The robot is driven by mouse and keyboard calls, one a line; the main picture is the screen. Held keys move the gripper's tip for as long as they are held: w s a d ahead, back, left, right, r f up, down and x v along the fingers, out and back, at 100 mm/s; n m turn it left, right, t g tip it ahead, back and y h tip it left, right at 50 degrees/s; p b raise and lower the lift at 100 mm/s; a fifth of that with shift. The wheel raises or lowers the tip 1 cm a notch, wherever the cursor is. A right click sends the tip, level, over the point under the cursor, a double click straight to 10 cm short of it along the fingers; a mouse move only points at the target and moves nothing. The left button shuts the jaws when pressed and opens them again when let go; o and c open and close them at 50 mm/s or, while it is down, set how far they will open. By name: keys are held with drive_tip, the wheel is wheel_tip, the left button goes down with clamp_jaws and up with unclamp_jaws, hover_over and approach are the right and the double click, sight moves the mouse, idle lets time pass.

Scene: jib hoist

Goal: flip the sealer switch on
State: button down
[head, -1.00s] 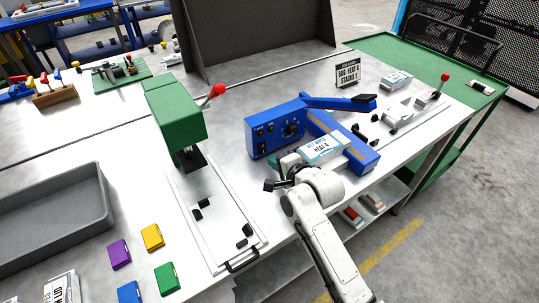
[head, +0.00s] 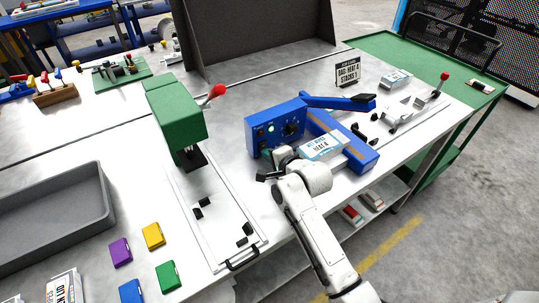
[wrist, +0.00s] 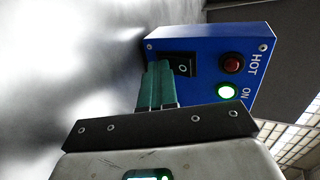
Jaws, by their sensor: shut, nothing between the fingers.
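The blue sealer (head: 272,126) stands on the bench with its long arm (head: 340,102) raised above its base. In the wrist view, the sealer's panel (wrist: 207,48) has a black rocker switch (wrist: 184,64) with a round mark, a dark red HOT lamp (wrist: 231,63) and a green ON lamp (wrist: 226,91) that is lit. My gripper (wrist: 158,66) is shut and empty, its teal fingers together. The fingertips are at the switch's edge and overlap part of it; I cannot tell whether they touch. In the head view my gripper (head: 266,157) is at the panel's lower front.
A white-and-blue labelled pack (head: 322,146) lies on the sealer's base, close to my wrist. A green press (head: 176,115) with a red-knobbed lever stands to the left. A grey tray (head: 50,215) and several coloured blocks lie further left.

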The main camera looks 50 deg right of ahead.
drive_tip(key=shift+r, duration=0.15)
drive_tip(key=shift+w+r+p, duration=0.1)
drive_tip(key=shift+r+p, duration=0.75)
drive_tip(key=shift+p, duration=0.05)
